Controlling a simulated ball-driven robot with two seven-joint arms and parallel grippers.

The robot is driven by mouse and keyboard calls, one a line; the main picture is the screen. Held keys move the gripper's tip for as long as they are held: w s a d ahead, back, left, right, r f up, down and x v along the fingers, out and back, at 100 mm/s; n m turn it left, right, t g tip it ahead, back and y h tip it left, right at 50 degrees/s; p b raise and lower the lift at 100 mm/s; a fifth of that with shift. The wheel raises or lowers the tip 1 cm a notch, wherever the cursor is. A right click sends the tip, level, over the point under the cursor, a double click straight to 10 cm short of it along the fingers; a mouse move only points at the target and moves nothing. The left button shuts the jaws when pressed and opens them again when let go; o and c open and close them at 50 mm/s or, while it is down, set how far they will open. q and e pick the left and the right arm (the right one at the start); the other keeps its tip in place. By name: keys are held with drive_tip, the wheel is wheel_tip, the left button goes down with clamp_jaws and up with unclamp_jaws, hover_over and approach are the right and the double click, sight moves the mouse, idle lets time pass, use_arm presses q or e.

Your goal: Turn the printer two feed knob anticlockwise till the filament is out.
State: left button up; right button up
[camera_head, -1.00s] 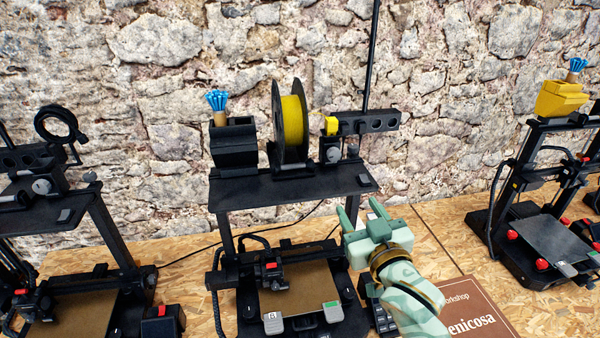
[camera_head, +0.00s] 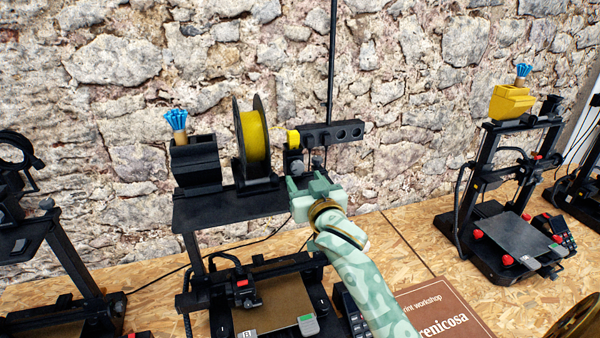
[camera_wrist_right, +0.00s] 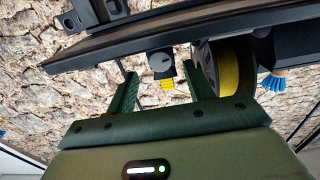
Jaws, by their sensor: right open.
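The middle printer's frame (camera_head: 225,208) carries a black spool of yellow filament (camera_head: 254,138) on its top shelf. Right of the spool is a black feed unit with a yellow block (camera_head: 293,138) and a grey round knob (camera_head: 296,165), partly hidden by my gripper. My right gripper (camera_head: 306,180) is open and empty just in front of the feed unit. In the right wrist view, which is upside down, the grey knob (camera_wrist_right: 160,62) lies between the two spread fingers (camera_wrist_right: 160,80), seemingly untouched. Whether filament is inside the feed is not clear. My left gripper is not in view.
A black holder (camera_head: 195,160) with a blue-topped brush stands left of the spool. A black bar with holes (camera_head: 332,133) extends right of the feed unit. A brown workshop book (camera_head: 445,308) lies on the chipboard bench (camera_head: 400,225). Other printers stand left and right.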

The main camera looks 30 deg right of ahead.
sight(299, 169)
drive_tip(key=x, duration=0.4)
drive_tip(key=c, duration=1)
drive_tip(key=shift+o, duration=0.2)
drive_tip(key=shift+r+n+p, duration=0.2)
drive_tip(key=shift+n+p, duration=0.9)
drive_tip(key=shift+p, duration=0.1)
drive_tip(key=shift+n, duration=0.3)
drive_tip(key=shift+f, duration=0.2)
drive_tip(key=o, duration=1)
drive_tip(key=shift+c, duration=0.2)
